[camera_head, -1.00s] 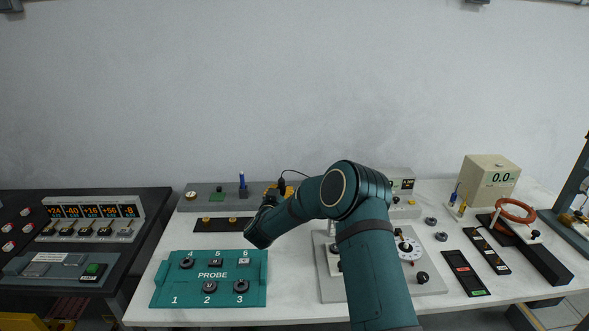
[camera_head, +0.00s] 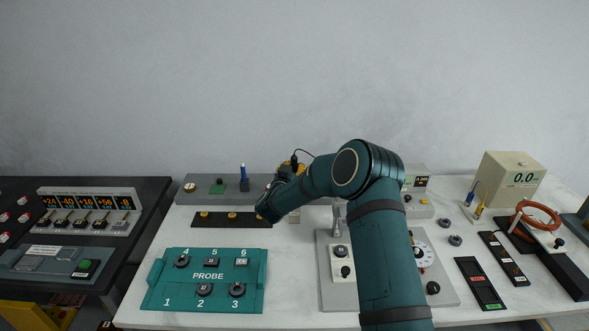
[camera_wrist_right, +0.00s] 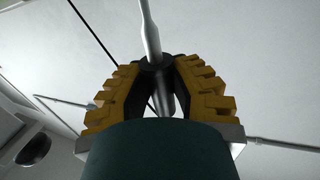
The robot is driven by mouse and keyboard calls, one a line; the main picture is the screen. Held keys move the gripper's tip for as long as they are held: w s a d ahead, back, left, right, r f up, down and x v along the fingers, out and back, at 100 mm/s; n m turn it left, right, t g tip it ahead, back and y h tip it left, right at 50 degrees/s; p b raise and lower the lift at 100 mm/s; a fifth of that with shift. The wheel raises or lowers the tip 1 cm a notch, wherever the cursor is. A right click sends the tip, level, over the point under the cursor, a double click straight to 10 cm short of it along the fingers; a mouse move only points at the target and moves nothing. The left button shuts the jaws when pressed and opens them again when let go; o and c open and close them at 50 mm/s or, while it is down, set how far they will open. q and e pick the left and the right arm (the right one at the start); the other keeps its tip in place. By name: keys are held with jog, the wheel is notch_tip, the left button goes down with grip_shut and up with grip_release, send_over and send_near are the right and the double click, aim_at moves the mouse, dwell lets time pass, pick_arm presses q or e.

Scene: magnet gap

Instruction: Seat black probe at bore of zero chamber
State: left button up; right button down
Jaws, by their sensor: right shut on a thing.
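My right gripper (camera_head: 291,168) is at the back of the bench, partly hidden by my own arm. In the right wrist view my right gripper (camera_wrist_right: 159,77) has its yellow stepped fingers closed around a black collar. This collar belongs to the black probe (camera_wrist_right: 155,62), whose pale metal rod extends toward the top of the picture. The black probe (camera_head: 295,158) also shows in the head view above the fingers, with a thin dark cable curving right. I cannot tell which item is the zero chamber, and its bore is not visible. My left gripper is not in view.
A teal PROBE tray (camera_head: 258,292) lies front left. A long grey block (camera_head: 203,196) and a dark strip (camera_head: 238,221) lie behind it. A grey plate (camera_head: 328,294) with a dial is partly behind my arm. A beige box (camera_head: 503,187) reading 0.0 stands right.

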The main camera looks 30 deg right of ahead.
jog(key=shift+f+b, duration=1.05)
jog(key=shift+f, duration=0.2)
jog(key=shift+f+b, duration=0.65)
jog(key=shift+f, duration=0.25)
jog(key=shift+f+b, duration=0.2)
jog(key=shift+b, duration=0.2)
jog(key=shift+f, duration=0.35)
jog(key=shift+f+b, duration=1.5)
jog(key=shift+f, duration=0.15)
jog(key=shift+f, duration=0.35)
